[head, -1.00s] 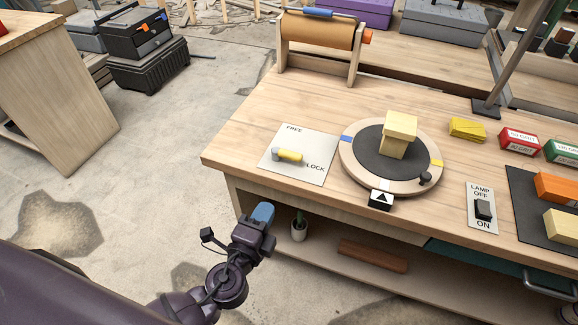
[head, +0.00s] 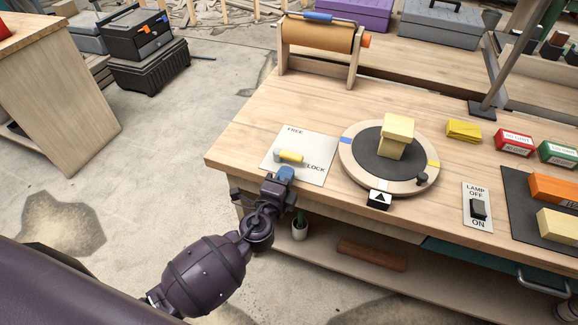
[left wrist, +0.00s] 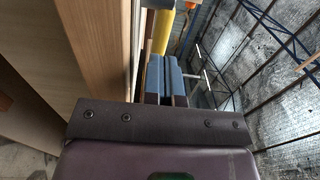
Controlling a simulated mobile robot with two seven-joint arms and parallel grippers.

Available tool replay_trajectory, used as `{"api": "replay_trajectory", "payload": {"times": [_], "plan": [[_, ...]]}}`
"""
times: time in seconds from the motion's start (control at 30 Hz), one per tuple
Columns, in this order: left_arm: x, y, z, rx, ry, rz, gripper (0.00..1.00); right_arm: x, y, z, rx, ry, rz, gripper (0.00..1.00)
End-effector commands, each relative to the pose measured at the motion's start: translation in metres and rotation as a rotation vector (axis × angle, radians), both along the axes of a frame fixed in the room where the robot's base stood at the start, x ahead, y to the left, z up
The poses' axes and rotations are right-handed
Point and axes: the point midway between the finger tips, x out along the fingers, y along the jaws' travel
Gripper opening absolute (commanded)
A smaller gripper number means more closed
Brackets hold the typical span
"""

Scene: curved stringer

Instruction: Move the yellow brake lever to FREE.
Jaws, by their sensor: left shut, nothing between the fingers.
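The yellow brake lever (head: 291,157) sits on a pale plate (head: 312,170) at the bench's front left corner. Its grey pivot is at the left and the yellow handle points right, toward the word LOCK; FREE is printed at the plate's upper left. My left gripper (head: 286,174), with blue fingertips, is shut and empty, just in front of the lever near the plate's front edge. In the left wrist view the blue fingers (left wrist: 164,78) are together, with the yellow lever (left wrist: 162,32) beyond them. I cannot tell whether they touch it. My right gripper is out of view.
A round turntable (head: 349,173) with a wooden block (head: 396,136) stands right of the plate. A lamp switch (head: 478,208) is farther right. A paper roll stand (head: 320,45) is at the back. The bench top between the plate and the stand is clear.

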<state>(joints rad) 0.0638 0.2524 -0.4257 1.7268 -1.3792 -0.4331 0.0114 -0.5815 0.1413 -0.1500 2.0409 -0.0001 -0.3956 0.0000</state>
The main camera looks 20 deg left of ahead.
Motion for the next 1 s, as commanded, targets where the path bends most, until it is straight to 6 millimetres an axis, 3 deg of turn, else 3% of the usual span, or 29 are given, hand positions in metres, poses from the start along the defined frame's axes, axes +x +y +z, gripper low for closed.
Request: {"api": "replay_trajectory", "payload": {"times": [0.1, 0.3, 1.0], "plan": [[0.015, -0.001, 0.001, 0.001, -0.001, 0.000, 0.00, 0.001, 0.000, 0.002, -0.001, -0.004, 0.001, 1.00], [0.026, -0.001, 0.000, 0.000, 0.000, 0.000, 0.00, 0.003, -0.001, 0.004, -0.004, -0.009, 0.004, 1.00], [0.034, -0.006, -0.001, -0.001, 0.001, 0.000, 0.00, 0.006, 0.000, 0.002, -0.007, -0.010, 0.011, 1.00]]}}
